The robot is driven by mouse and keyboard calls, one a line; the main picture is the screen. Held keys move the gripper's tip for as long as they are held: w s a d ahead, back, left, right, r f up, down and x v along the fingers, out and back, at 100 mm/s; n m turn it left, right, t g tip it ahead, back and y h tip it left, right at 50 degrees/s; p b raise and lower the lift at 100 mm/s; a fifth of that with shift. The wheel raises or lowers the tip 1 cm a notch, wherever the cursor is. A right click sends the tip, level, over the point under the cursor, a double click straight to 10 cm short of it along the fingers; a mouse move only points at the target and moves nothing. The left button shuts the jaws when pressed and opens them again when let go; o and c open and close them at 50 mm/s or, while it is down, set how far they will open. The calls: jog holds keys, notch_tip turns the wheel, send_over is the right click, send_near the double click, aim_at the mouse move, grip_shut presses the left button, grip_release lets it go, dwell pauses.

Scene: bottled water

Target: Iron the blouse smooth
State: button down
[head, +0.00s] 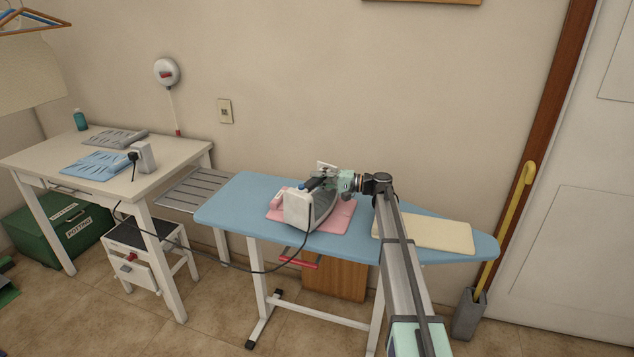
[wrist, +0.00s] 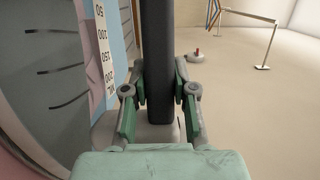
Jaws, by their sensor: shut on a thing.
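The pink blouse (head: 343,218) lies folded flat on the blue ironing board (head: 235,205). Part of it is hidden behind the grey-white iron (head: 300,212). My gripper (head: 328,184) is shut on the iron's dark handle; the iron looks tilted over the blouse, and I cannot tell whether its plate touches the cloth. In the wrist view the handle (wrist: 160,45) stands between the green fingers of my gripper (wrist: 161,92). A strip marked in mL shows to its left there.
A cream cloth (head: 440,233) lies on the board's right part, beside my arm. The iron's black cord (head: 262,272) hangs in a loop to the left, towards a white table (head: 178,157). A stand with a yellow cane (head: 508,220) is at right.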

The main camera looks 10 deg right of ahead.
jog(key=shift+w+d, duration=0.3)
jog(key=shift+w, duration=0.35)
jog(key=shift+w+d, duration=0.3)
jog(key=shift+w, duration=0.3)
jog(key=shift+b, duration=0.3)
jog(key=shift+s+a, duration=0.1)
jog(key=shift+a, duration=0.05)
